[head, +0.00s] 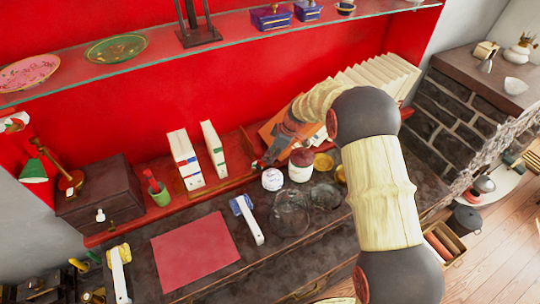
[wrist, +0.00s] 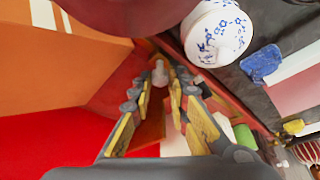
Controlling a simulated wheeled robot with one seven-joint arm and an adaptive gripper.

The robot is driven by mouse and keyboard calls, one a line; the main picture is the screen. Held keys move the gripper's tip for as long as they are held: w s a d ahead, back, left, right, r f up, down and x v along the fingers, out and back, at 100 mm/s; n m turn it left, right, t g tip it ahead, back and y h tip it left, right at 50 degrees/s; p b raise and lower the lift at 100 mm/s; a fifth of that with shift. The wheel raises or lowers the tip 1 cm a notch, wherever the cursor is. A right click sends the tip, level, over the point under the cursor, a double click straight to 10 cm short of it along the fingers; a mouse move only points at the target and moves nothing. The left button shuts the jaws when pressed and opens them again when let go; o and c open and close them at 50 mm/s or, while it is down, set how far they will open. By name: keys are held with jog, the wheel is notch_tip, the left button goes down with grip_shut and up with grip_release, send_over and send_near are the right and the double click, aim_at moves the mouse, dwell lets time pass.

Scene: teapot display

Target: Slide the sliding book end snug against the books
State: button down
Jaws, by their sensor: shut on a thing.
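The sliding book end appears to be the thin red-brown upright panel (head: 249,139) on the red rail, just left of my gripper (head: 262,163). In the wrist view, a brown panel (wrist: 151,130) shows between the fingers of my gripper (wrist: 160,82). The fingers are closed in on it, though the exact contact is hard to see. To the left stand a green-and-white book (head: 213,150) and white books with red and blue marks (head: 185,158). A gap shows between the green-and-white book and the panel.
A blue-flowered white jar (head: 272,179), a white jar with a dark red lid (head: 301,165) and clear glass vessels (head: 290,213) stand close in front. Orange and cream books (head: 375,78) lean behind my arm. A glass shelf (head: 220,50) hangs above.

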dwell(0.4)
jog(key=s+a+b, duration=0.1)
jog(key=s+a, duration=0.1)
jog(key=a, duration=0.3)
jog(key=s+a+b, duration=0.1)
jog(key=s+a, duration=0.1)
jog(key=a, duration=0.4)
jog(key=s+a+b, duration=0.2)
jog(key=s+a, duration=0.1)
jog(key=a, duration=0.2)
jog(key=shift+a, duration=0.2)
jog(key=c, duration=2)
grip_release()
jog(key=shift+a, duration=0.1)
jog(key=shift+d+r, duration=0.2)
jog(key=shift+r, duration=0.3)
jog(key=v, duration=1.1)
jog(key=shift+s+d, duration=0.1)
